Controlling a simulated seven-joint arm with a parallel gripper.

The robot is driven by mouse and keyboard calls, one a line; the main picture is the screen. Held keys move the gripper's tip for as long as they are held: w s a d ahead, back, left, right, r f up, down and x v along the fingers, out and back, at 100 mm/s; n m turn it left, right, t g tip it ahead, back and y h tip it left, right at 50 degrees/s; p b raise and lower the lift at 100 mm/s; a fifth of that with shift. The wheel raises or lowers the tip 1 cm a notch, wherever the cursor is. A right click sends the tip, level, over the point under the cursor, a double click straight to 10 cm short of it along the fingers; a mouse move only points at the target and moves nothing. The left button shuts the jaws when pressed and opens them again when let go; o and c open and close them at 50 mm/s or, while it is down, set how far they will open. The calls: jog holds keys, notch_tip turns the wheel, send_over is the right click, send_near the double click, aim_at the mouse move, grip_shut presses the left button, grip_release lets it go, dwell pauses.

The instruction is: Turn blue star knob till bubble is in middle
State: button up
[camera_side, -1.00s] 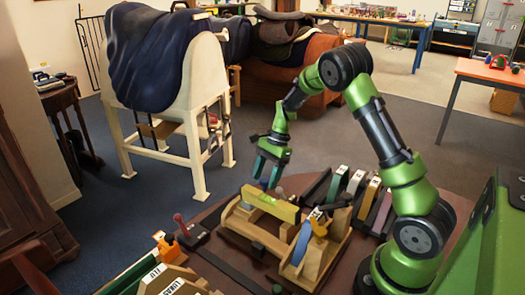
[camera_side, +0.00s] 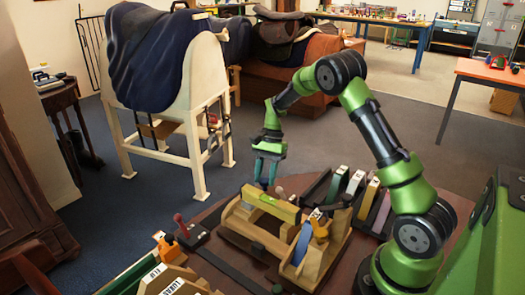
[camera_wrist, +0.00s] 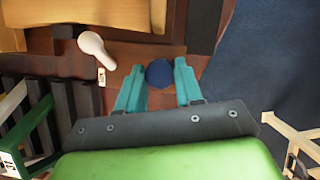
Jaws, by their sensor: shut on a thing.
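The blue knob (camera_wrist: 160,73) shows in the wrist view as a dark blue round shape between my fingertips; its star outline is not clear. My gripper (camera_wrist: 158,76) has its two teal fingers on either side of the knob and is shut on it. In the side view my gripper (camera_side: 266,182) points down behind the wooden fixture (camera_side: 322,262), and the knob cannot be made out there. A yellow-green bar (camera_side: 270,206), which looks like the level, lies across the fixture. Its bubble is too small to see.
A white spoon-shaped piece (camera_wrist: 93,46) lies close to the knob. A rack of coloured pieces (camera_side: 357,182) stands right of the fixture. A red-handled lever (camera_side: 181,222) is at its left. The round table's edge is close behind the gripper.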

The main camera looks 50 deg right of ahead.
jog(key=o, duration=1)
jog(key=shift+r, duration=0.15)
jog(key=v, duration=1.6)
jog(key=shift+d+r, duration=0.25)
jog(key=shift+d, duration=0.05)
jog(key=shift+w, duration=0.1)
